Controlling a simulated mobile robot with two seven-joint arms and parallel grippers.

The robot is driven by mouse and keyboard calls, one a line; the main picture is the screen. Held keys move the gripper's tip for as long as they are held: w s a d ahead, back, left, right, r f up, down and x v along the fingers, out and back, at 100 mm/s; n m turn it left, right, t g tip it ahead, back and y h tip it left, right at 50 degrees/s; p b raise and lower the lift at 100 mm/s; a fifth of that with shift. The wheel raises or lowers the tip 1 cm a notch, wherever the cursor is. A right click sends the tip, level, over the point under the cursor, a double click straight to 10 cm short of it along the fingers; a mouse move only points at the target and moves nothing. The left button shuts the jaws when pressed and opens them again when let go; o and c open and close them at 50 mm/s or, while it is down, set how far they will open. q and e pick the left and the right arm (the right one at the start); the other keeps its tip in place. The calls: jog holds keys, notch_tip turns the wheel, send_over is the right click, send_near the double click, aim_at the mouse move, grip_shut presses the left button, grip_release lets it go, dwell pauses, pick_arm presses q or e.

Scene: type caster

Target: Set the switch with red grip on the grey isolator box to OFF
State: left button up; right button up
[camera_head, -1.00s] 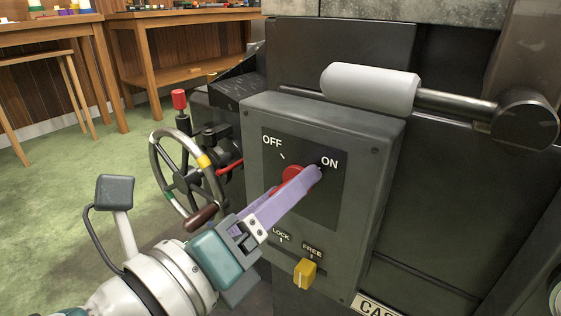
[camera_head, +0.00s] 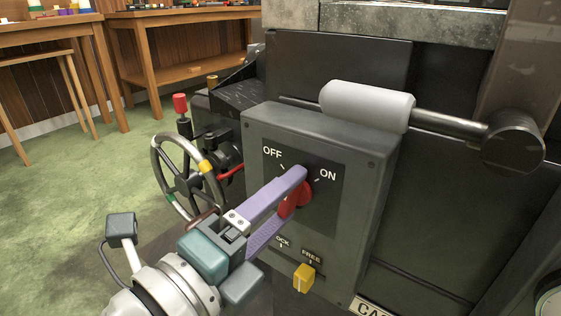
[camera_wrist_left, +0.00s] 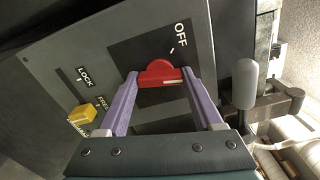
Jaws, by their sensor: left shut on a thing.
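The grey isolator box (camera_head: 360,190) has a dark plate marked OFF and ON, which carries the switch with red grip (camera_head: 305,192). My left gripper (camera_head: 297,193) is shut on the red grip, one purple finger on each side, and partly hides it in the head view. In the left wrist view the red grip (camera_wrist_left: 160,72) sits between the fingertips of the left gripper (camera_wrist_left: 159,76). The OFF mark shows beyond it there. I cannot tell exactly where the grip points. My right gripper is not in view.
A yellow LOCK/FREE knob (camera_head: 304,278) is low on the box, below the gripper. A handwheel (camera_head: 160,165) and red-topped lever (camera_head: 180,104) stand left of the box. A pale-handled lever (camera_head: 366,106) crosses above. Open green floor lies at left.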

pick_arm(q)
jog(key=n+p, duration=0.2)
jog(key=n, duration=0.4)
jog(key=shift+r, duration=0.1)
jog(key=n+p, duration=0.1)
jog(key=n, duration=0.4)
jog(key=shift+n, duration=0.3)
dwell(0.3)
jog(key=o, duration=1.4)
jog(key=shift+c, duration=0.2)
jog(key=p+v, duration=0.3)
jog(key=v, duration=0.7)
